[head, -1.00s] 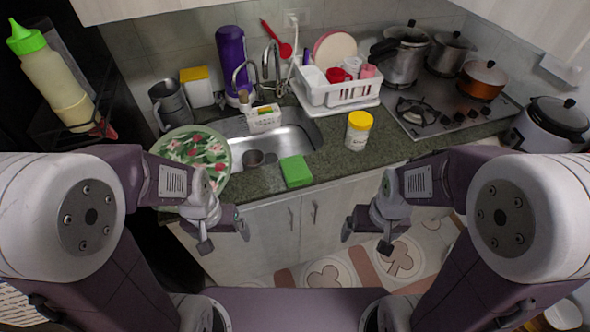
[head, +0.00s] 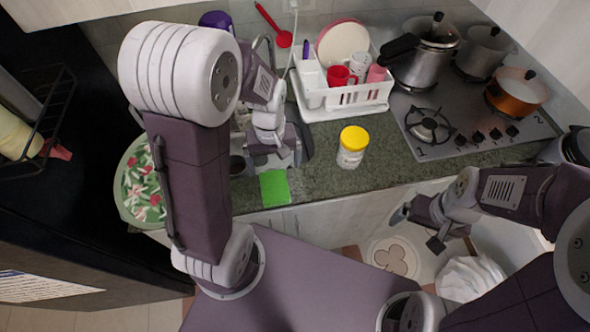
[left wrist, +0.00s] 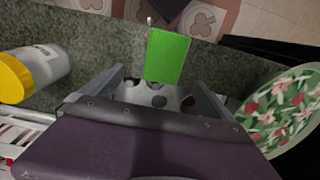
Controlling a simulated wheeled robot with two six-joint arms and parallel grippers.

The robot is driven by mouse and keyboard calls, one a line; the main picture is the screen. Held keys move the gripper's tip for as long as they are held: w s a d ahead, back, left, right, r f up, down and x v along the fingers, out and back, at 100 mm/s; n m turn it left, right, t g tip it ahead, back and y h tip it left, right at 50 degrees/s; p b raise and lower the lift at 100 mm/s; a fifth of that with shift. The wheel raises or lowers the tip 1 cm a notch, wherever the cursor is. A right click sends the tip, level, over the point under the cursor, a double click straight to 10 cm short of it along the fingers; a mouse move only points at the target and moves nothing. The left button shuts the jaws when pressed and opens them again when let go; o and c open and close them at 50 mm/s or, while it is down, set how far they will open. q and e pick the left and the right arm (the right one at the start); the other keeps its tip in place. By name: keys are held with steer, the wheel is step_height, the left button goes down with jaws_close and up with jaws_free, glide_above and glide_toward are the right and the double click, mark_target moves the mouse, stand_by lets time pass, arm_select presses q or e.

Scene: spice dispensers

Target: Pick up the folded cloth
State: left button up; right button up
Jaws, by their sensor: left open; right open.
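The folded cloth is a bright green, flat rectangular piece (head: 274,188) lying on the counter's front edge, in front of the sink. It also shows in the left wrist view (left wrist: 167,56), just beyond the fingertips. My left gripper (head: 278,158) is over the counter, just behind the cloth in the head view, open and empty. In the left wrist view my left gripper (left wrist: 155,88) has its fingers spread, with the near end of the cloth between their directions. Whether they touch it cannot be told. My right gripper (head: 418,229) is open and empty in front of the cabinets, away from the cloth.
A floral plate (head: 138,190) lies left of the cloth at the counter edge. A white jar with a yellow lid (head: 352,147) stands to its right. A white dish rack (head: 345,97) is behind, and a stove (head: 465,125) with pots is at right. My left arm hides most of the sink.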

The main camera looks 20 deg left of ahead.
mark_target(274, 185)
arm_select(q)
steer(key=s+f, duration=0.1)
steer(key=s+a+f, duration=0.1)
steer(key=shift+s+f, duration=0.35)
steer(key=shift+f, duration=0.05)
steer(key=shift+w+d+f, duration=0.2)
steer(key=shift+w+f, duration=0.2)
steer(key=shift+f, duration=0.1)
steer(key=shift+w+d+f, duration=0.2)
steer(key=shift+w+f, duration=0.2)
steer(key=shift+f, duration=0.05)
steer(key=f, duration=0.3)
steer(key=shift+s+f, duration=0.4)
steer(key=shift+w+f, duration=0.1)
steer(key=shift+f, duration=0.05)
steer(key=shift+w, duration=0.15)
steer(key=shift+c, duration=0.4)
arm_select(e)
steer(key=shift+s+a+r, duration=0.1)
steer(key=shift+s+a, duration=0.2)
steer(key=shift+s, duration=0.35)
arm_select(q)
steer(key=c, duration=1.4)
